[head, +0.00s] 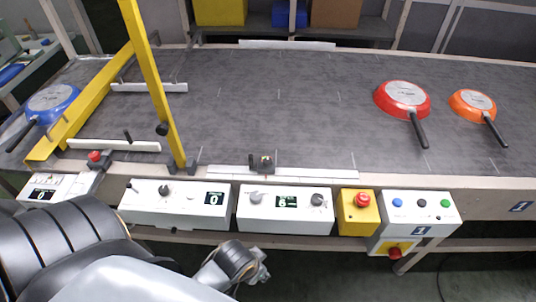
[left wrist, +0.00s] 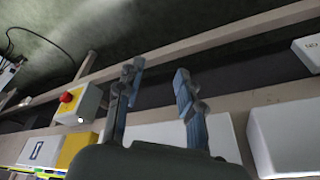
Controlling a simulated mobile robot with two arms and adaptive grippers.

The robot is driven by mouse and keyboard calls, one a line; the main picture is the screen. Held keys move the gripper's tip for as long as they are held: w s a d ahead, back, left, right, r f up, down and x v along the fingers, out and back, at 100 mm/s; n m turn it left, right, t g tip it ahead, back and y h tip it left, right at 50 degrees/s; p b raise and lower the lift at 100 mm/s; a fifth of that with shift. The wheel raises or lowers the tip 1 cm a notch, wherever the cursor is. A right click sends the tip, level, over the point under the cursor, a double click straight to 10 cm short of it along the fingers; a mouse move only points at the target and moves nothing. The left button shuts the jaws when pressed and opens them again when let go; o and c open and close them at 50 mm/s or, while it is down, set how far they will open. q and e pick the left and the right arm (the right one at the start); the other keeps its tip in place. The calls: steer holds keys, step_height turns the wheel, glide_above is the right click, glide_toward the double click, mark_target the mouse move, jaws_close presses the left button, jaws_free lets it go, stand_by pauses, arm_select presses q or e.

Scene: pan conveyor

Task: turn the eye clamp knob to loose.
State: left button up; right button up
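A small black fixture (head: 265,163) with an upright post beside it stands on the white rail along the near belt edge, and it looks like the eye with its clamp. Its knob is too small for me to tell whether it is loose or tight. My left gripper (left wrist: 157,76) shows in the left wrist view with its two fingers apart and nothing between them. In the head view my left wrist is low in front of the control boxes, apart from the fixture, and the fingers are hard to make out. My right gripper is in neither view.
White control boxes (head: 178,204) (head: 285,210) with dials and displays line the front edge. A yellow box (head: 357,220) carries a red button. A yellow frame (head: 150,75) spans the left belt. Red (head: 403,98), orange (head: 472,103) and blue (head: 52,103) pans lie on the belt.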

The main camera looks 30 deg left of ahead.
arm_select(q)
steer(key=w+d+r+m+t, duration=0.1)
steer(key=w+r+m+t, duration=0.1)
steer(key=w+r+t, duration=0.8)
steer(key=w+r+m+t, duration=0.2)
steer(key=w+r+t, duration=0.1)
steer(key=w+r, duration=1.25)
steer(key=d+r+m+t+h, duration=0.2)
steer(key=d+r+m+h, duration=0.15)
steer(key=r, duration=0.25)
steer(key=d+r+m+t+h, duration=0.2)
steer(key=d+r+m+h, duration=0.15)
steer(key=r, duration=0.35)
steer(key=s+d+r+m+g+h, duration=0.2)
steer(key=s+d+m+g+h, duration=0.1)
steer(key=d+m+g+h, duration=1.05)
steer(key=m+g+y, duration=0.5)
steer(key=g+y, duration=0.2)
steer(key=y, duration=1.4)
glide_toward(268, 160)
step_height(268, 160, down, 8)
steer(key=p, duration=0.3)
steer(key=shift+a+f, duration=0.15)
steer(key=shift+f, duration=0.1)
